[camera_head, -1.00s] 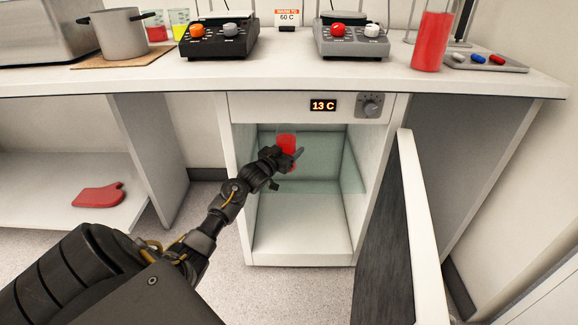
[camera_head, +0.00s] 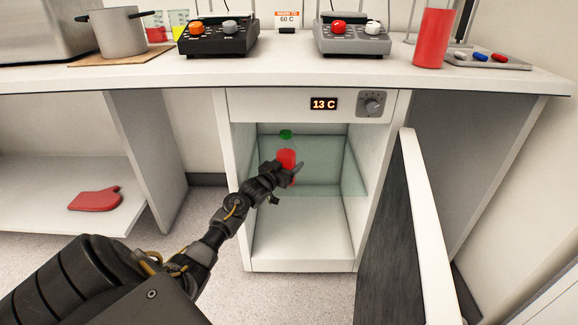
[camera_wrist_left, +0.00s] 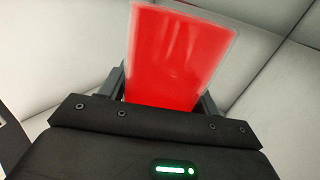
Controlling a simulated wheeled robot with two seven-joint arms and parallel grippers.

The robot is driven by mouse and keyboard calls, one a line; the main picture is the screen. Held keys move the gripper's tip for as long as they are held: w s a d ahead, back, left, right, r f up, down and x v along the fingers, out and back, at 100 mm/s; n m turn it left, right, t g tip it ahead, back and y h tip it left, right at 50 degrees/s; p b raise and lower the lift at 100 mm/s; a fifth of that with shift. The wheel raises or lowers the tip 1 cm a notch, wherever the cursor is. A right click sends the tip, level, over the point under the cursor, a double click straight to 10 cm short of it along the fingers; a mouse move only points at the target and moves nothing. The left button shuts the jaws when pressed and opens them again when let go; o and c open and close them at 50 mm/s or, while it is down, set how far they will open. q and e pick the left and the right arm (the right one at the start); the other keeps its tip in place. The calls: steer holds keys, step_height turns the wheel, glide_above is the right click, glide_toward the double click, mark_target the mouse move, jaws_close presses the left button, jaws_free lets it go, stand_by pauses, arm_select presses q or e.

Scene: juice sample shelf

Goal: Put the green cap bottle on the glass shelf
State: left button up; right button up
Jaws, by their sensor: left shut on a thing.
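The green cap bottle (camera_head: 286,157) holds red liquid and has a green cap (camera_head: 286,134). It is upright inside the open cabinet, at the level of the glass shelf (camera_head: 325,174). My left gripper (camera_head: 287,170) is shut around the bottle's lower part. The bottle's red body also fills the middle of the left wrist view (camera_wrist_left: 178,55), between the fingers. The fingers hide the bottle's base, so I cannot tell whether it touches the glass. My right gripper is not in view.
The cabinet door (camera_head: 415,230) stands open on the right. The cabinet display (camera_head: 323,104) reads 13 C. The glass to the right of the bottle is clear. On the counter stand a pot (camera_head: 117,32), two hot plates and a red cylinder (camera_head: 433,38).

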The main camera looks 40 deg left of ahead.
arm_select(q)
steer(key=o, duration=1)
steer(key=shift+f, duration=0.2)
steer(key=o, duration=0.4)
steer(key=shift+r, duration=0.1)
